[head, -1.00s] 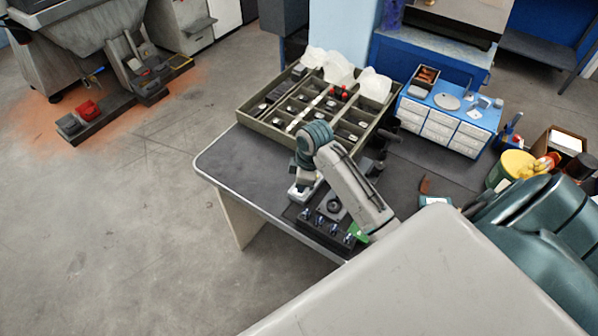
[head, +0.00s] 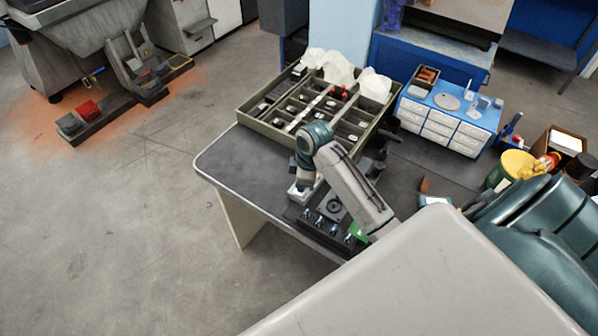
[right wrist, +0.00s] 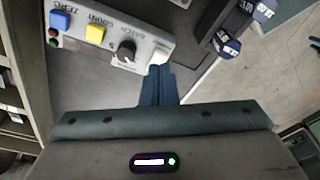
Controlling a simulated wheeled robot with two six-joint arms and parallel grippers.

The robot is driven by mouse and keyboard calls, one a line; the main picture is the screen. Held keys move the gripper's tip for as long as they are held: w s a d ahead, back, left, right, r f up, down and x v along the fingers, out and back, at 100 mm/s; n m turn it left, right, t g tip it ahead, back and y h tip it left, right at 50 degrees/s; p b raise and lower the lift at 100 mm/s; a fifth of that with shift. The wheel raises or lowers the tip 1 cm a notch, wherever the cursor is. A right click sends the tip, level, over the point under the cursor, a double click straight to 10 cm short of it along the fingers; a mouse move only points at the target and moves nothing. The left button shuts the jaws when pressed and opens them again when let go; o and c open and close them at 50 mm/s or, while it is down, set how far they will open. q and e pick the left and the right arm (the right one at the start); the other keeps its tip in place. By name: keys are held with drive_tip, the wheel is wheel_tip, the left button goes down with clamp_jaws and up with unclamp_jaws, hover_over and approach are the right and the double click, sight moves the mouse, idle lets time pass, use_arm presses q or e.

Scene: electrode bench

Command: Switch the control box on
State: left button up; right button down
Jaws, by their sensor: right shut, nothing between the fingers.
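The control box is a small light-grey panel (right wrist: 110,35) in the right wrist view. It carries a blue button (right wrist: 60,19) marked ZERO, a yellow button (right wrist: 95,33) marked COUNT and a black knob (right wrist: 126,50) marked BATCH. A whitish switch-like part (right wrist: 159,57) sits at its right end, partly hidden by my fingertips. My right gripper (right wrist: 159,70) is shut and empty, its tips over or against that end; contact cannot be told. In the head view the box (head: 293,194) is mostly hidden under my right gripper (head: 303,187). My left gripper is not in view.
A dark rack with several blue-topped parts (head: 320,222) stands close beside the box, near the table's front edge. A green compartment tray (head: 262,130) lies behind. A blue drawer unit (head: 440,128) stands at the right. The table's left part (head: 235,160) is clear.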

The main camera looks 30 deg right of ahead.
drive_tip(key=shift+f+b, duration=0.3)
drive_tip(key=shift+f, duration=0.6)
idle(0.5)
drive_tip(key=shift+r, duration=0.1)
wheel_tip(320, 180, up, 7)
drive_tip(key=p, duration=0.8)
drive_tip(key=shift+p, duration=0.3)
idle(0.3)
